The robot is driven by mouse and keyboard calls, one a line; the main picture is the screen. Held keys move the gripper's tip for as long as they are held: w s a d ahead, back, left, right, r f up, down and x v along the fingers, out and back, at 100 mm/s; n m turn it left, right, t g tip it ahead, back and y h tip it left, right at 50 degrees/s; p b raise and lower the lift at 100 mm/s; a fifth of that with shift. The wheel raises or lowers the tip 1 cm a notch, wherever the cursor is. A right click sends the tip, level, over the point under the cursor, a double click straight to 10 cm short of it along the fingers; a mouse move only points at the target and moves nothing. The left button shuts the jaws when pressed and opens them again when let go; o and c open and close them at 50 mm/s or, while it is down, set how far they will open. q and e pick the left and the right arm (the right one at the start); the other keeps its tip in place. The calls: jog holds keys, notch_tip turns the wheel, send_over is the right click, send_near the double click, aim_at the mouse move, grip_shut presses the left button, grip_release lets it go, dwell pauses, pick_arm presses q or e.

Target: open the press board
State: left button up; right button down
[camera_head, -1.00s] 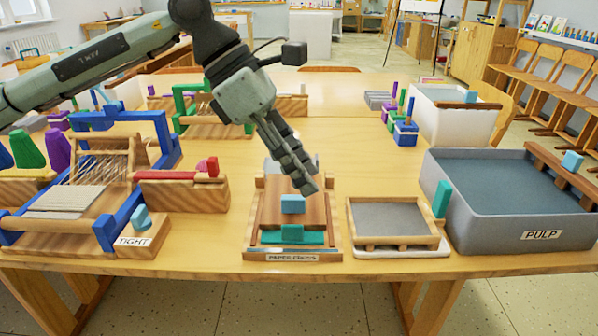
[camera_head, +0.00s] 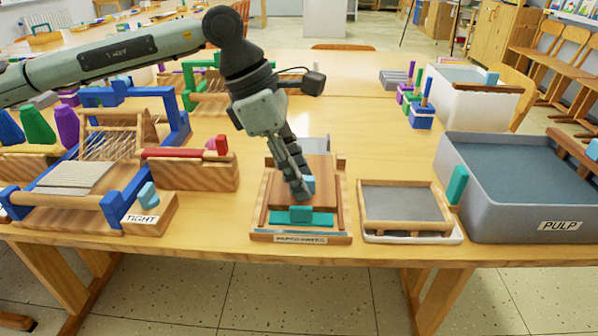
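The paper press (camera_head: 343,225) stands near the table's front edge, with a label on its front. Its brown wooden press board (camera_head: 277,190) lies flat in the frame. A light-blue block handle (camera_head: 310,183) on the board is partly hidden behind my fingers. A teal block (camera_head: 302,217) lies across the press's front. My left gripper (camera_head: 300,191) points down at the handle, with its fingertips at or just over it. I cannot tell if they touch or how far the fingers are apart. My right gripper is not in view.
A framed mould (camera_head: 448,224) in a white tray and the grey pulp vat (camera_head: 480,205) stand to the right. A blue-and-wood loom (camera_head: 115,205) and a wooden block with a red bar (camera_head: 205,178) stand to the left. The table behind the press's right is clear.

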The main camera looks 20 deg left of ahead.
pick_arm(q)
grip_shut()
jog(key=shift+d+r, duration=0.1)
jog(key=shift+r, duration=0.1)
dwell(0.3)
